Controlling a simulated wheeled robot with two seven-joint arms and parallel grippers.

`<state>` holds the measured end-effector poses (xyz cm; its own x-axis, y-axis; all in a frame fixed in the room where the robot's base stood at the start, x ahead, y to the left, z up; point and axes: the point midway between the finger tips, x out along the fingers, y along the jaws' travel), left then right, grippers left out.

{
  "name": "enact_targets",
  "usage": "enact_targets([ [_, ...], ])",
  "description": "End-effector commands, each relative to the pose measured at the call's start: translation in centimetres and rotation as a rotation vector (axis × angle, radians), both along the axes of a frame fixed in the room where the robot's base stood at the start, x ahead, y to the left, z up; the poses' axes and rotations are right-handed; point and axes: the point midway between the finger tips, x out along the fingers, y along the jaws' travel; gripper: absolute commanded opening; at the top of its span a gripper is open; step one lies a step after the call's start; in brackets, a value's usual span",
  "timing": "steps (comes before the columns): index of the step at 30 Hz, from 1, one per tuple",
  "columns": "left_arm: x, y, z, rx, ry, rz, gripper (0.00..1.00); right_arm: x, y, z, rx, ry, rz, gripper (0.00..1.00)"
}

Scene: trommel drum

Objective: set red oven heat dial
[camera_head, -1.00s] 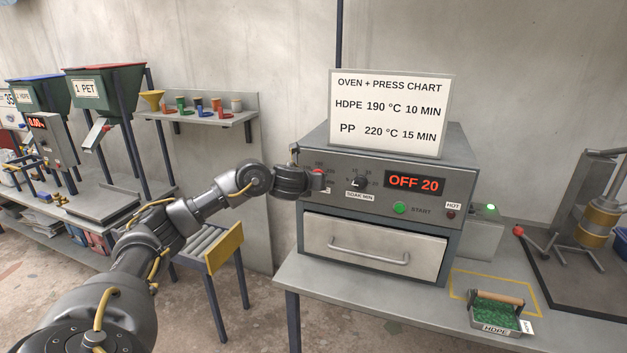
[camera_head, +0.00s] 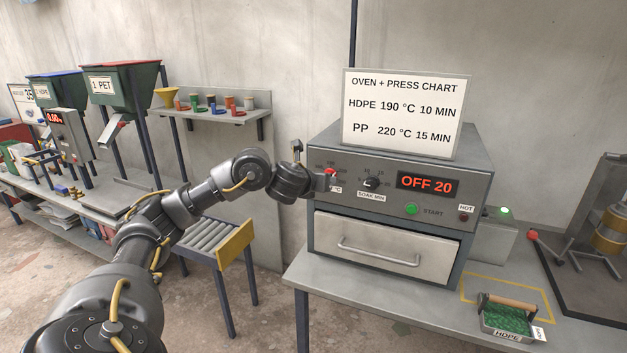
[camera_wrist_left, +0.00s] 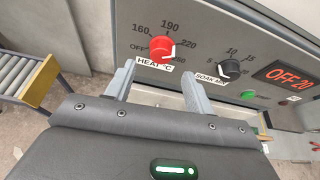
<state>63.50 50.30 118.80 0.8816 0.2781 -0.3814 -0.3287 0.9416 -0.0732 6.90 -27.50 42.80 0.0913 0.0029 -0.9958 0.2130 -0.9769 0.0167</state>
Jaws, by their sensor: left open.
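The red heat dial (camera_head: 331,172) is on the left of the grey oven's front panel. In the wrist view the red dial (camera_wrist_left: 162,48) has numbers around it and a white mark on its lower right side; the exact setting is hard to tell. The oven display (camera_head: 427,184) reads OFF 20. My left gripper (camera_head: 322,183) is just left of and below the dial. In the wrist view its open fingers (camera_wrist_left: 157,72) are apart, with the dial beyond their tips and nothing between them. My right gripper is not in view.
The black soak dial (camera_head: 371,184) sits right of the red dial, with the green start button (camera_head: 411,210) below. A chart board (camera_head: 404,112) stands on the oven. A tray of green flakes (camera_head: 507,318) is on the bench. A roller stand (camera_head: 215,245) is at left.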

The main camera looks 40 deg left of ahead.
Motion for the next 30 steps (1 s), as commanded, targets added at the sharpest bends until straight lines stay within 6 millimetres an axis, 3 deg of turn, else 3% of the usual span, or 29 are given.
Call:
enact_targets([
  [4,-2.4,-0.8,1.3,0.004,0.000,-0.004,0.54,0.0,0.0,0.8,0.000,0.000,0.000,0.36],
  [10,-4.2,-1.3,1.9,0.001,0.001,-0.002,0.54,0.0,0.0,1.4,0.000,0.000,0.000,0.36],
  [30,-4.4,-1.7,1.6,-0.009,0.002,-0.003,0.54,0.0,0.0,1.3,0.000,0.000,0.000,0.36],
])
